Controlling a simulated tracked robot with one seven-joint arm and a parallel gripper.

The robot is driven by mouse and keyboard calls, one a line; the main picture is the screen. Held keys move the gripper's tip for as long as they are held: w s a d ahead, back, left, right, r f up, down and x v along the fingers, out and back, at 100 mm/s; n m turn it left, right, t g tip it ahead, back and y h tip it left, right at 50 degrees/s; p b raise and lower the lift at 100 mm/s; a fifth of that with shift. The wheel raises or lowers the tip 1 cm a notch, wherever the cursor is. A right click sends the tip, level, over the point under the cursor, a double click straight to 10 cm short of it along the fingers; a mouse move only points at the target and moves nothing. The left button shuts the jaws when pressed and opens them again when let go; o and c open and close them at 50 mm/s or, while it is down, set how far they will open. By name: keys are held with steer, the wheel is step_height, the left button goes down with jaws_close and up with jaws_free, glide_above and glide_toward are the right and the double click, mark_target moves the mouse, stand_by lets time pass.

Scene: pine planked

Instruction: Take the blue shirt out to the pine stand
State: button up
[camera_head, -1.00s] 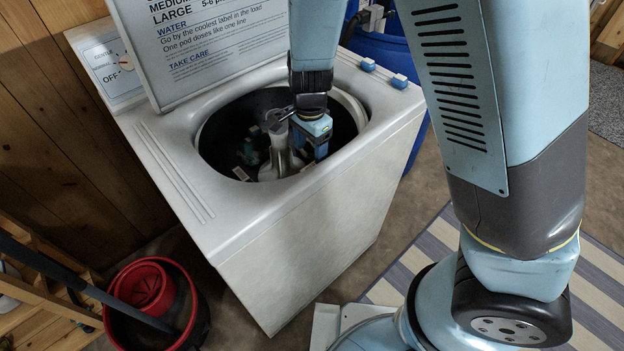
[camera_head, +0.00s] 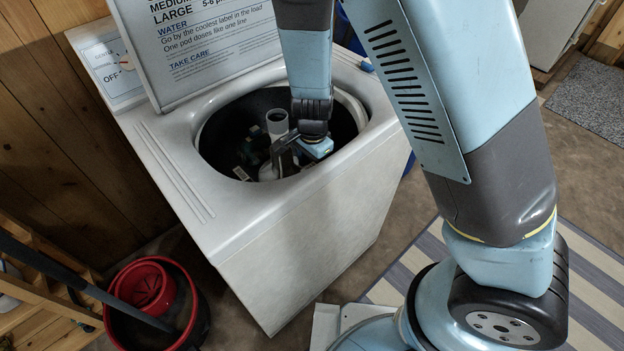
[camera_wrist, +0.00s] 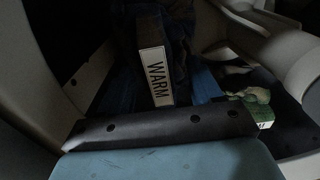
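The blue shirt looks like a dark blue folded bundle (camera_wrist: 181,47) in the wrist view, with a white label reading WARM (camera_wrist: 157,77). It lies down in the drum of the white top-loading washer (camera_head: 290,235). My gripper (camera_head: 306,158) is inside the drum, right of the pale central post (camera_head: 277,122). In the wrist view its blue fingers (camera_wrist: 162,88) stand apart on either side of the labelled cloth. The fingertips are in shadow, and contact with the cloth is not clear. A pine slatted structure (camera_head: 40,297), possibly the stand, shows at the lower left.
The washer lid (camera_head: 205,45) stands open behind the drum. A green and white item (camera_wrist: 253,101) lies right of my fingers. A black and red bucket (camera_head: 193,312) with a dark handle stands left of the washer. A striped mat (camera_head: 595,290) lies at the right.

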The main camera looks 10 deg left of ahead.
jaws_close()
stand_by(0.4)
